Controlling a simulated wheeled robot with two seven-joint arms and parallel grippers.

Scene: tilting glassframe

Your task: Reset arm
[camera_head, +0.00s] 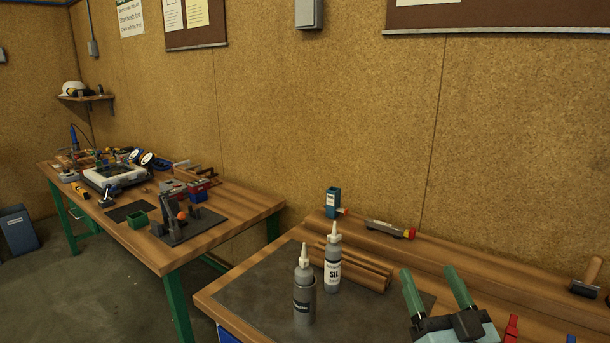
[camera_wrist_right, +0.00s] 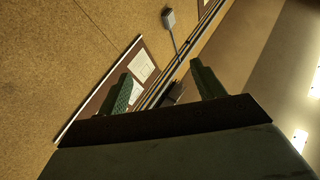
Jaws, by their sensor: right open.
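My right gripper (camera_head: 437,290) is at the lower right of the head view, above the near workbench (camera_head: 375,258). Its two green fingers are spread apart with nothing between them. In the right wrist view the right gripper (camera_wrist_right: 163,88) points up toward the wall and ceiling, and its fingers are apart and empty. My left gripper is not in view. No glass frame can be made out in these frames.
Two bottles (camera_head: 332,262) (camera_head: 304,290) stand upright on the dark mat (camera_head: 262,292), left of my right gripper. Wooden strips (camera_head: 365,270) lie behind them. Another cluttered bench (camera_head: 240,205) stands left.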

